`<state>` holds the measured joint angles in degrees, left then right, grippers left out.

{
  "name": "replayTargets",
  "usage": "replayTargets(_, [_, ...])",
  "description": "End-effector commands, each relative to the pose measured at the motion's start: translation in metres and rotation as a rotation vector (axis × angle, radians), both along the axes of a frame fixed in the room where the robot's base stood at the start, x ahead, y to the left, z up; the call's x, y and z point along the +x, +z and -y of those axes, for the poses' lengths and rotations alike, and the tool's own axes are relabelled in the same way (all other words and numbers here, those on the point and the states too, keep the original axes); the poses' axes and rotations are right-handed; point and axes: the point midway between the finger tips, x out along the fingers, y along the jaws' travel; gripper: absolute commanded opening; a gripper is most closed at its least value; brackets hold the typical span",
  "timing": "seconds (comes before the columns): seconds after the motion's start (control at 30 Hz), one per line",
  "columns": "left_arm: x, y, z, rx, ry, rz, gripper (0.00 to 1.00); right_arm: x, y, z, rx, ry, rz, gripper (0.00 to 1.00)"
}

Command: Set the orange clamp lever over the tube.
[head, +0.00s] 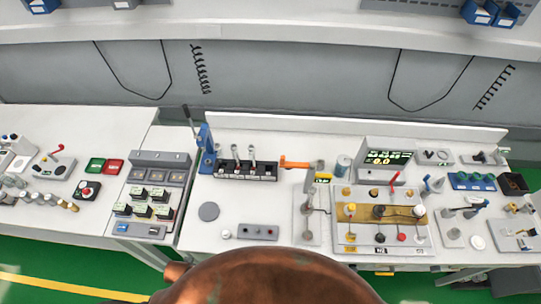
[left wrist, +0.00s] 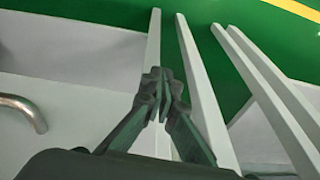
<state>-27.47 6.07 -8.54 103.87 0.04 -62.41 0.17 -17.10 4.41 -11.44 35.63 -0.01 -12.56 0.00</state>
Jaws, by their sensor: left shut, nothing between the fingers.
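The orange clamp lever (head: 295,165) lies roughly level in the middle of the white bench in the head view. Its right end is close to a grey upright post (head: 319,175) on a light base plate. I cannot tell which part is the tube, or whether the lever touches it. My left gripper (left wrist: 161,85) shows in the left wrist view, shut and empty, with white bars and green floor behind it. Neither gripper shows in the head view.
A black switch block (head: 245,171) stands left of the lever and a blue upright fixture (head: 206,150) beyond it. A panel with a yellow-brown plate (head: 360,213) and a display unit (head: 388,158) stand to the right. Bare bench (head: 260,204) lies in front of the lever.

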Motion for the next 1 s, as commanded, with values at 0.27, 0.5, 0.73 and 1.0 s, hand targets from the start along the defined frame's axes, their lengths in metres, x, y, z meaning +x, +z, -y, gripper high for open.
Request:
replayTargets(0.27, [0.01,0.115,-0.004,0.007,0.016,0.04,0.0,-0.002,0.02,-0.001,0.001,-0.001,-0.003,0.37])
replayTargets(0.5, [0.007,0.178,-0.007,0.013,0.025,0.061,0.0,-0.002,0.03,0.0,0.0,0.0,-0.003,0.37])
replayTargets(0.73, [0.058,0.195,0.031,-0.118,0.11,0.219,0.0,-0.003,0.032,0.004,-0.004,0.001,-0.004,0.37])
replayTargets(1.0, [0.15,0.234,0.111,-0.465,0.295,0.479,0.0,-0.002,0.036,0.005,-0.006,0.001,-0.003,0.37])
